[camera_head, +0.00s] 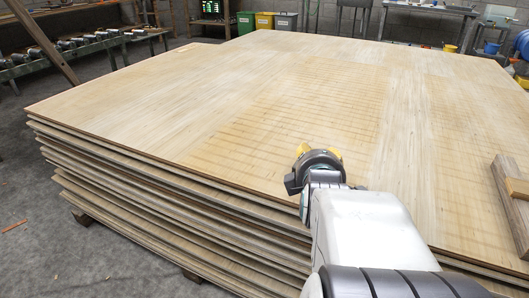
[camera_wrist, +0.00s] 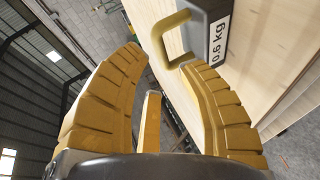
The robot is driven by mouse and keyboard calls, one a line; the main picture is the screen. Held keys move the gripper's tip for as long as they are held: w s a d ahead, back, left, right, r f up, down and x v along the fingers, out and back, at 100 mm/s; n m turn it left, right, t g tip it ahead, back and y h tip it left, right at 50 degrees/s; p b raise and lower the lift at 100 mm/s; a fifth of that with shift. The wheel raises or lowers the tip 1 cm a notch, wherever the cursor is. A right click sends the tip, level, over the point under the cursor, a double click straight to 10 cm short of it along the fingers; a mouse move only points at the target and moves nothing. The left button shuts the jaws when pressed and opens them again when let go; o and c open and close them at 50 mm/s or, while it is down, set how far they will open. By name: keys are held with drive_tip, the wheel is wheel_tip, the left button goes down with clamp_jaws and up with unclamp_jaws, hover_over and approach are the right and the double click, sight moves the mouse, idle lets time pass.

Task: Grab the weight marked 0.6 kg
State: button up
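The weight marked 0.6 kg shows in the wrist view as a dark grey block (camera_wrist: 197,37) with a white label and a yellow-tan loop handle (camera_wrist: 158,42). It is at the upper right, cut off by the frame's top edge. My gripper (camera_wrist: 160,58) has its yellow padded fingers spread apart, with nothing between the pads. The right fingertip overlaps the lower end of the handle in the picture; I cannot tell whether they touch. In the head view my gripper (camera_head: 318,160) is over the near part of the veneer stack, and the weight is not visible there.
The large veneer stack (camera_head: 220,110) has a broad, clear top. A wooden block (camera_head: 512,190) lies at its right edge. Bins (camera_head: 265,21) and a rack with rollers (camera_head: 75,48) stand behind on the grey floor.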

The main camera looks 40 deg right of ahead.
drive_tip(key=shift+p+x, duration=0.6)
drive_tip(key=shift+x, duration=0.45)
drive_tip(key=b+x, duration=0.2)
drive_tip(key=x, duration=0.1)
drive_tip(key=shift+d+f, duration=0.1)
drive_tip(key=shift+w+d+b, duration=0.35)
drive_tip(key=shift+d+b, duration=0.05)
drive_tip(key=shift+b, duration=0.15)
drive_tip(key=shift+o, duration=0.2)
clamp_jaws()
